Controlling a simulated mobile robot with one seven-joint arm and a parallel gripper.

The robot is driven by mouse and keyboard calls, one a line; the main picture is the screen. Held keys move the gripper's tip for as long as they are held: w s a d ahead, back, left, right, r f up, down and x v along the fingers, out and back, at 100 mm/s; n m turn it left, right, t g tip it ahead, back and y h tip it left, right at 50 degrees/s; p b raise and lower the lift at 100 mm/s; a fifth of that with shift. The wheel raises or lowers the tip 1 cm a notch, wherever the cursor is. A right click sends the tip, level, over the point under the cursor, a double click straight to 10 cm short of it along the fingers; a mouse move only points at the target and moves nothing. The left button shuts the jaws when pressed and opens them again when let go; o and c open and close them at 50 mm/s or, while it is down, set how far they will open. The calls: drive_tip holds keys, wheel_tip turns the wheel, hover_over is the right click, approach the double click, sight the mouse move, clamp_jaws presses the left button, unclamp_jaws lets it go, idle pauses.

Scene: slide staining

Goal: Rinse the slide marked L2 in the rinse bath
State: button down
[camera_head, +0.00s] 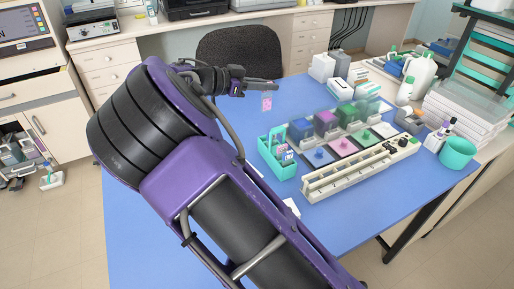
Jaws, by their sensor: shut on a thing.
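My gripper (272,86) is above the far left part of the blue table. It is shut on a small slide (266,103), which hangs down from the jaws with a pink patch and a pale part. Its marking is too small to read. To the right and nearer stand the staining baths in a pale holder, among them a blue bath (301,130), a purple bath (326,121) and a green one (366,108). I cannot tell which is the rinse bath. The slide is well apart from all of them.
A teal carrier (279,168) with several slides stands left of the baths. A long cream rack (360,172) lies in front. A teal cup (457,153), bottles (420,72) and stacked clear trays (465,112) stand at the right. Blue table around the gripper is clear.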

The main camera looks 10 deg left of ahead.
sight(262, 102)
drive_tip(key=f, duration=0.4)
drive_tip(key=shift+d+f, duration=0.3)
drive_tip(key=shift+f, duration=0.3)
wheel_tip(262, 102, down, 10)
drive_tip(key=shift+r+b, duration=0.15)
drive_tip(key=shift+b, duration=0.15)
drive_tip(key=c, duration=0.9)
unclamp_jaws()
drive_tip(key=shift+p, duration=0.8)
